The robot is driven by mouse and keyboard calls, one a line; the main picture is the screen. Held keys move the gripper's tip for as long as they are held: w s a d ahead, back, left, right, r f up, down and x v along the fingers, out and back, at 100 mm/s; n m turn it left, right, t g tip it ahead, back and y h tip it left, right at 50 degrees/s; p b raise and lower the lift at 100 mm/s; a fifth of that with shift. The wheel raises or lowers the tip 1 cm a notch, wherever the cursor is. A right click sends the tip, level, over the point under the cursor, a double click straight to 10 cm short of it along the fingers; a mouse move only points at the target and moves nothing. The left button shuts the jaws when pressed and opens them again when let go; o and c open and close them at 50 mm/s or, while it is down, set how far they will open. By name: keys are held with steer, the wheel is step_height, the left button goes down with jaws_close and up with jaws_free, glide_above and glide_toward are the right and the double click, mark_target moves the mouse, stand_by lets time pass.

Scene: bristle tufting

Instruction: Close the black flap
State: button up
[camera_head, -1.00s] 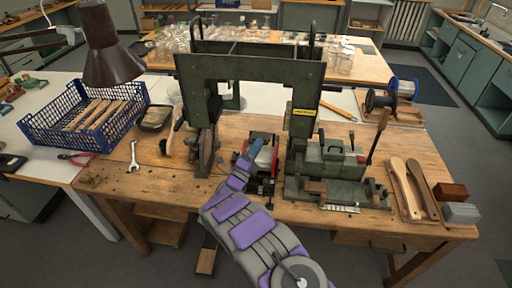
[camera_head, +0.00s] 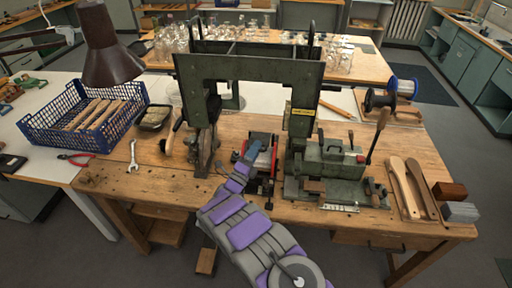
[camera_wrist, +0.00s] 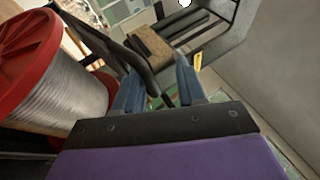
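My gripper (camera_head: 250,152) reaches over the bench's front edge, at the small red-and-black spool unit (camera_head: 266,178) under the dark green machine frame. In the wrist view my two blue fingers (camera_wrist: 158,84) stand apart, with a gap between them. A dark, bent bar (camera_wrist: 140,62), which may be the black flap, passes through the view between and behind the fingertips. Whether the fingers touch it I cannot tell. A spool with a red flange (camera_wrist: 30,60) and grey wire (camera_wrist: 62,108) is close on the left. In the head view my gripper hides part of the unit.
The green machine frame (camera_head: 250,68) arches over the spot, with a vise-like unit (camera_head: 335,165) close on the right. A blue crate (camera_head: 85,118), a wrench (camera_head: 133,155) and red pliers (camera_head: 76,158) lie left. Wooden handles (camera_head: 405,188) lie right.

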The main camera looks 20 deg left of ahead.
steer(key=shift+s+a+f+p, duration=0.4)
steer(key=shift+s+a+f, duration=0.4)
steer(key=shift+s+f, duration=1.3)
steer(key=shift+s+a+f+p, duration=0.35)
steer(key=shift+s+a+f, duration=0.4)
steer(key=shift+s+f, duration=1.4)
steer(key=shift+s+a+f+p, duration=0.4)
steer(key=shift+s+a+f, duration=0.65)
steer(key=shift+f, duration=1.8)
steer(key=shift+s+d, duration=0.2)
steer(key=shift+d, duration=0.1)
steer(key=shift+s, duration=0.1)
steer(key=b+v, duration=0.1)
steer(key=v, duration=0.3)
steer(key=shift+s+a+f, duration=0.1)
steer(key=shift+s+a, duration=0.1)
steer(key=shift+s, duration=0.05)
steer(key=b+v, duration=0.3)
steer(key=v, duration=0.9)
steer(key=shift+s+f, duration=0.25)
steer(key=shift+s, duration=0.05)
